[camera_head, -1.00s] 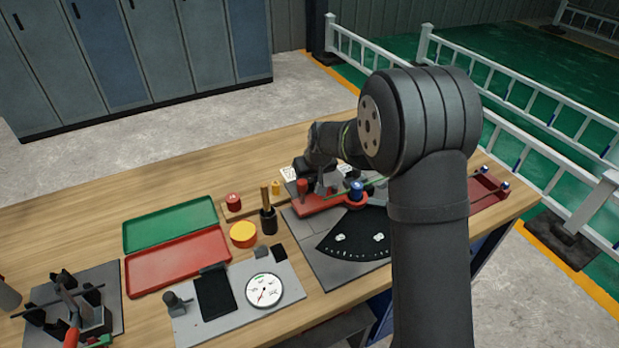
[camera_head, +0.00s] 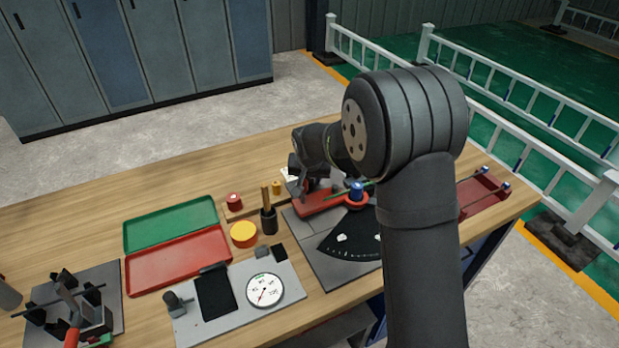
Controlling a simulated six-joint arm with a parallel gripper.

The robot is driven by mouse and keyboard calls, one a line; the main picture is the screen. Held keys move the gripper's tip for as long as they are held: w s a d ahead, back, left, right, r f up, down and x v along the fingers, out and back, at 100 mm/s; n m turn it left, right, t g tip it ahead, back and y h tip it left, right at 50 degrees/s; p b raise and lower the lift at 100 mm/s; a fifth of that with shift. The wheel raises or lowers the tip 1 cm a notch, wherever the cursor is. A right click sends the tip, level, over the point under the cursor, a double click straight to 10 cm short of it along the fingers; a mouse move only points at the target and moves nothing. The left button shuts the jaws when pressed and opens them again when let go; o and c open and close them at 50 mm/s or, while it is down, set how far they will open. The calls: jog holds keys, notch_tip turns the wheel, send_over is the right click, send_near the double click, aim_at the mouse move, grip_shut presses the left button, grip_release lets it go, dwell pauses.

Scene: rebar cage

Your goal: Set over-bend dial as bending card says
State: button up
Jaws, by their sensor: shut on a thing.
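My gripper (camera_head: 306,187) is over the bender at the back of its grey plate, partly hidden by my own arm. It appears shut on the upright red handle of the bender's red arm (camera_head: 318,204); the contact itself is small and dark. A blue-topped pin (camera_head: 356,189) stands at the arm's right end. A black fan-shaped scale (camera_head: 350,240) with white marks lies in front; my arm hides its right part. A white card (camera_head: 290,174) shows partly behind my gripper; its writing is unreadable.
Green (camera_head: 170,222) and red (camera_head: 180,262) trays lie left. A black holder (camera_head: 269,220), yellow cap (camera_head: 243,234) and red knob (camera_head: 233,201) stand between trays and bender. A clamp fixture (camera_head: 75,310) is front left, a red tray (camera_head: 482,194) right. The back left table is bare.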

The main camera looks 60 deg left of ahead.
jog(key=shift+m, duration=0.4)
jog(key=o, duration=1)
jog(key=shift+c, duration=0.2)
jog(key=v, duration=1.7)
jog(key=shift+s+r, duration=0.15)
jog(key=shift+s, duration=0.2)
jog(key=shift+a, duration=0.15)
jog(key=x, duration=1.7)
jog(key=shift+w, duration=0.3)
